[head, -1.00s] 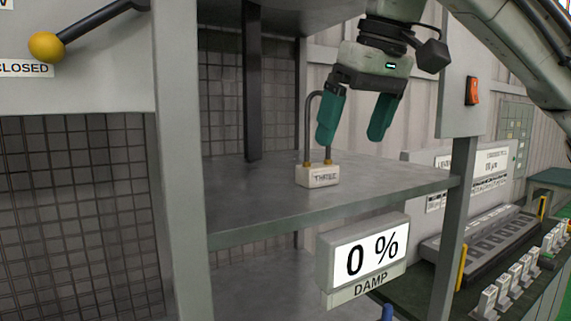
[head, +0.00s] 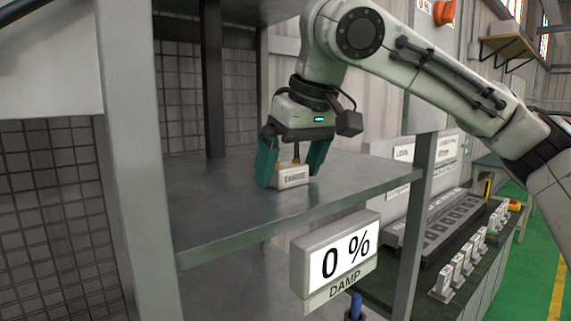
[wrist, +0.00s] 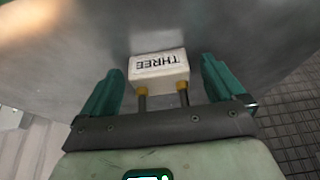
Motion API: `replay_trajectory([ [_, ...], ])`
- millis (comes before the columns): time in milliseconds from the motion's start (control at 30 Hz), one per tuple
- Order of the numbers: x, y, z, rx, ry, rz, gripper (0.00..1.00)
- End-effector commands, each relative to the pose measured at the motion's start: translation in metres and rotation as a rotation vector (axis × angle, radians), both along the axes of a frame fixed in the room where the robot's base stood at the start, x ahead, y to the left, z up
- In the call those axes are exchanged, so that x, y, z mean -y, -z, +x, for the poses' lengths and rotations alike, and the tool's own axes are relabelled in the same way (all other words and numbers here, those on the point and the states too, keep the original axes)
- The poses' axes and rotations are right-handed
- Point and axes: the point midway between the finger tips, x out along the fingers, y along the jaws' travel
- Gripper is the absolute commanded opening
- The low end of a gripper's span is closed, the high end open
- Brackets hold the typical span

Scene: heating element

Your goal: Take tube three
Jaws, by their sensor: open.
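Tube three is a small pale block labelled THREE (head: 292,177) with a dark bent tube rising from brass fittings. It stands upright on the grey metal shelf (head: 225,215). My gripper (head: 290,180) is lowered over it with its green fingers apart, one on each side of the block. In the wrist view the block (wrist: 159,65) shows upside down between the fingertips of my gripper (wrist: 160,78), with a gap on both sides. The upper part of the tube is hidden behind the gripper body.
A display reading 0 % (head: 338,259), marked DAMP, hangs at the shelf's front edge. Dark and grey posts stand around the shelf. A bench with a slotted rack (head: 445,232) and several white clips is at right. The shelf around the block is clear.

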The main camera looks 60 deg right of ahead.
Motion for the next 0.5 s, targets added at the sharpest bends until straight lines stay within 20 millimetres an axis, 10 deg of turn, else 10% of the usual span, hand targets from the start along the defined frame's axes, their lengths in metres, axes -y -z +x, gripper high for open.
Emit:
replay_trajectory([
  [233,0.0005,0.0023,0.0009,0.001,0.0,0.0,0.96],
  [500,0.0004,0.002,0.0008,0.001,0.0,0.0,0.71],
])
